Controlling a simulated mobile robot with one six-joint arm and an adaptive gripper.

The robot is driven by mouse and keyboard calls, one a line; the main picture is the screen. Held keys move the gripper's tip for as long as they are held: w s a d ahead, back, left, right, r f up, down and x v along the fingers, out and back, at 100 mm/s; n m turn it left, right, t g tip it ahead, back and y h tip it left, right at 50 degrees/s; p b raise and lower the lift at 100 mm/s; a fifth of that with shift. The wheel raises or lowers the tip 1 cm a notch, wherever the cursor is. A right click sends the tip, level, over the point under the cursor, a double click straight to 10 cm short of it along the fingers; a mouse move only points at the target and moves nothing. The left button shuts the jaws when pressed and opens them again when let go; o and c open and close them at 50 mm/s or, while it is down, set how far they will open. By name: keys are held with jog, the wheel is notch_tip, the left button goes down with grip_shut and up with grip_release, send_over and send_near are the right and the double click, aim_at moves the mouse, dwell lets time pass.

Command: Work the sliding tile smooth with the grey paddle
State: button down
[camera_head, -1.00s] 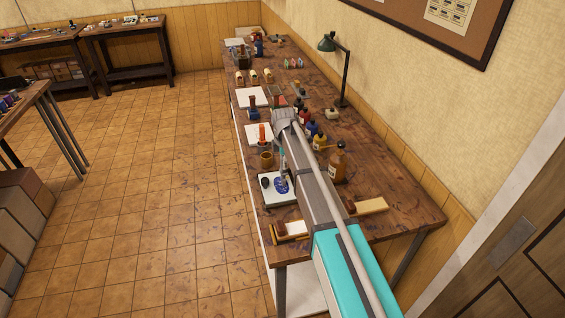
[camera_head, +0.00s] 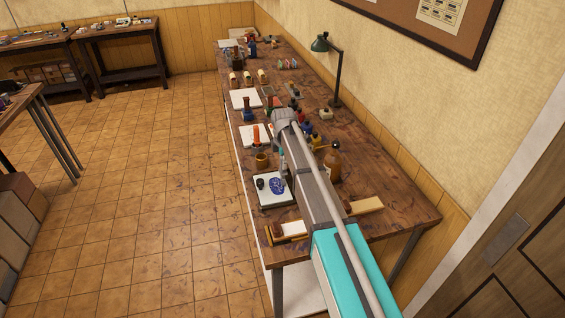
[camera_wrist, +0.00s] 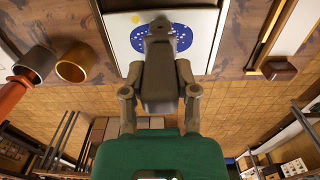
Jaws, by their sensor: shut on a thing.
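A white square tile (camera_head: 287,203) lies near the front left of the bench, with a speckled blue patch on it and a small dark blob at its left. My gripper (camera_wrist: 160,88) is shut on a grey piece, seemingly the grey paddle (camera_wrist: 159,42), which overlaps the patch in the picture. I cannot tell whether it touches. In the head view my arm largely hides the gripper.
A brown cup (camera_head: 262,162) and a slab with an orange-red upright item (camera_head: 256,136) stand behind the tile. A brown bottle (camera_head: 333,164) stands right of my arm. A wooden-edged tool (camera_head: 290,229) lies in front. A lamp (camera_head: 338,75) stands at the wall side.

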jog(key=shift+a, duration=0.1)
jog(key=shift+s+a, duration=0.25)
jog(key=shift+a, duration=0.65)
jog(key=shift+s+a, duration=0.25)
jog(key=shift+a, duration=0.45)
jog(key=shift+s+a, duration=0.25)
jog(key=shift+a, duration=0.6)
jog(key=shift+d, duration=0.1)
jog(key=shift+w+d, duration=0.25)
jog(key=shift+d, duration=0.7)
